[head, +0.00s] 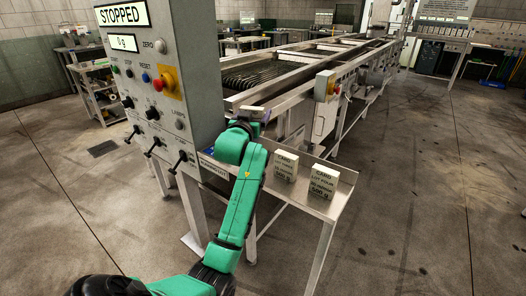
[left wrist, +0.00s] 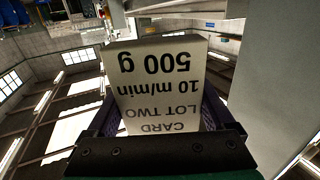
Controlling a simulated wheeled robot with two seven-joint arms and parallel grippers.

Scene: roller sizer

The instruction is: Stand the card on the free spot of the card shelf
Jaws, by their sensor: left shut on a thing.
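My left gripper (head: 243,124) is shut on a cream card (left wrist: 160,80), raised above the left part of the card shelf (head: 335,206). In the left wrist view, the card's black text reads upside down: "CARD LOT TWO 10 m/min 500 g". Its sides lie between the dark fingers. In the head view, only a small pale part of it shows at the gripper. Two similar cards stand on the shelf: a lot three card (head: 286,166) and, right of it, a lot four card (head: 323,181). My green arm hides part of the shelf left of them. My right gripper is not in view.
A grey control cabinet (head: 177,75) reading "STOPPED" and "0 g" stands left of my arm, with knobs, levers and a red button. The long roller machine (head: 300,62) runs behind the shelf. The shelf has a raised rim. Open floor lies to the right.

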